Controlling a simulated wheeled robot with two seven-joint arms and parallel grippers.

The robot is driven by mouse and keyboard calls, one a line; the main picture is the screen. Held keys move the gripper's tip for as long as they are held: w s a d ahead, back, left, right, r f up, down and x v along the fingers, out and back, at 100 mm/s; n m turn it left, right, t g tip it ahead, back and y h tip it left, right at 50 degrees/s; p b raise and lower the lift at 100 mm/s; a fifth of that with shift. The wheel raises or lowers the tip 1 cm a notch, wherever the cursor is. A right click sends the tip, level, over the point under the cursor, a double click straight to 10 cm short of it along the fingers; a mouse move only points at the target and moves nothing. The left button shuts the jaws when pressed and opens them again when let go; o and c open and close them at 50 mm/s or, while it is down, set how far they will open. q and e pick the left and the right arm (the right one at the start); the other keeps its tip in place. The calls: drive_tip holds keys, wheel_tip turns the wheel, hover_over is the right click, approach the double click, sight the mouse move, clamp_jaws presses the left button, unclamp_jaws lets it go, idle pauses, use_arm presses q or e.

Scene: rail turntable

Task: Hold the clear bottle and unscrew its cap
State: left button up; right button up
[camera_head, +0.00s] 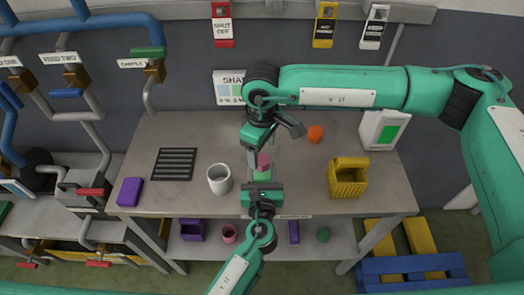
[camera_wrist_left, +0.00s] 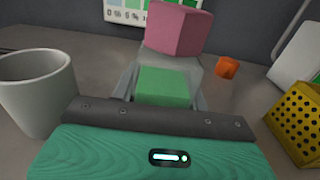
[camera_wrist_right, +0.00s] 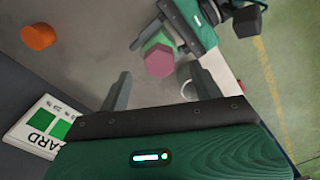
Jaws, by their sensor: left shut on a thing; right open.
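The clear bottle with a green label (camera_wrist_left: 165,85) stands at the front middle of the table, topped by a pink cap (camera_head: 263,160). My left gripper (camera_head: 262,180) is shut around the bottle's body. The cap sits clear above the left fingers and looks tilted in the left wrist view (camera_wrist_left: 180,28). My right gripper (camera_head: 273,137) is open and empty, above and just behind the cap. In the right wrist view, the cap (camera_wrist_right: 159,61) shows between the spread right fingertips, apart from both. The bottle's lower part is hidden.
A white mug (camera_head: 219,180) stands left of the bottle. A yellow perforated basket (camera_head: 347,180) stands right, with an orange object (camera_head: 315,133) behind. A black grate (camera_head: 174,164) and a purple block (camera_head: 129,191) lie left.

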sight(262, 159)
drive_tip(key=m, duration=1.2)
idle(0.3)
drive_tip(key=shift+f, duration=2.05)
drive_tip(key=c, duration=1.2)
drive_tip(key=n, duration=0.2)
drive_tip(key=shift+n, duration=0.4)
drive_tip(key=shift+c, duration=0.3)
drive_tip(key=n, duration=0.3)
